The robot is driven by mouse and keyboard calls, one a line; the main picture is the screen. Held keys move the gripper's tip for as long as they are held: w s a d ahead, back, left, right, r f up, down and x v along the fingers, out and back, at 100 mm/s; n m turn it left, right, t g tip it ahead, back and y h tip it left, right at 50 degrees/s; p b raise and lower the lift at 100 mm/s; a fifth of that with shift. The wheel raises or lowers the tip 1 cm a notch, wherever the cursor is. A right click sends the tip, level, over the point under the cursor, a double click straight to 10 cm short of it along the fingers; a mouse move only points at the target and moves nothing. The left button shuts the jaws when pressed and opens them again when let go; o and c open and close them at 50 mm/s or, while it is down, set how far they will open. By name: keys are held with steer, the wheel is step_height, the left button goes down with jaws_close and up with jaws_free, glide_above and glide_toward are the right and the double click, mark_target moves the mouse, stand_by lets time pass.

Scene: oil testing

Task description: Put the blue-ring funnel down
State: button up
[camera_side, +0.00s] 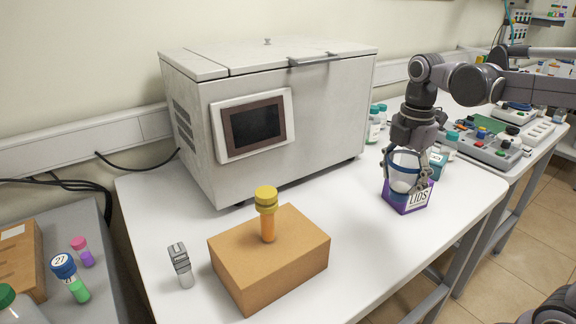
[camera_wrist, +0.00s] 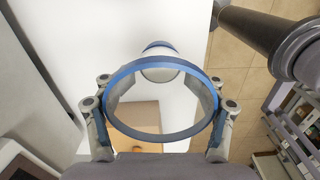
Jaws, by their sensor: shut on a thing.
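The blue-ring funnel (camera_side: 404,172) is a clear, pale funnel with a blue rim, on the right of the table in the side view. My gripper (camera_side: 406,178) points down and is shut on it, with fingers on opposite sides. The wrist view shows the blue ring (camera_wrist: 161,66) large in the middle, between the two fingers of my gripper (camera_wrist: 160,108). In the side view the funnel overlaps the purple box marked LIDS (camera_side: 408,203). I cannot tell whether it touches the box or is above it.
A large white machine (camera_side: 330,110) with a screen stands behind. A cardboard block (camera_side: 270,275) holds an orange tube with a yellow cap (camera_side: 266,200). A grey device (camera_side: 180,265) is left of it. Bottles (camera_side: 375,125) stand behind my gripper. The white tabletop (camera_side: 375,245) is clear in front.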

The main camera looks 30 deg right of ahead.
steer(key=w+m, duration=0.1)
steer(key=w, duration=1)
steer(key=w+a+f, duration=0.1)
steer(key=a+f, duration=0.1)
steer(key=a, duration=0.1)
steer(key=w+a+f, duration=0.2)
steer(key=a+f, duration=0.1)
steer(key=a, duration=0.1)
steer(key=w+a+f, duration=0.2)
steer(key=a, duration=0.1)
steer(key=shift+a+f, duration=0.2)
steer(key=shift+a, duration=0.05)
steer(key=shift+f, duration=1.95)
steer(key=shift+f, duration=0.15)
steer(key=o, duration=1.3)
steer(key=shift+c, duration=0.2)
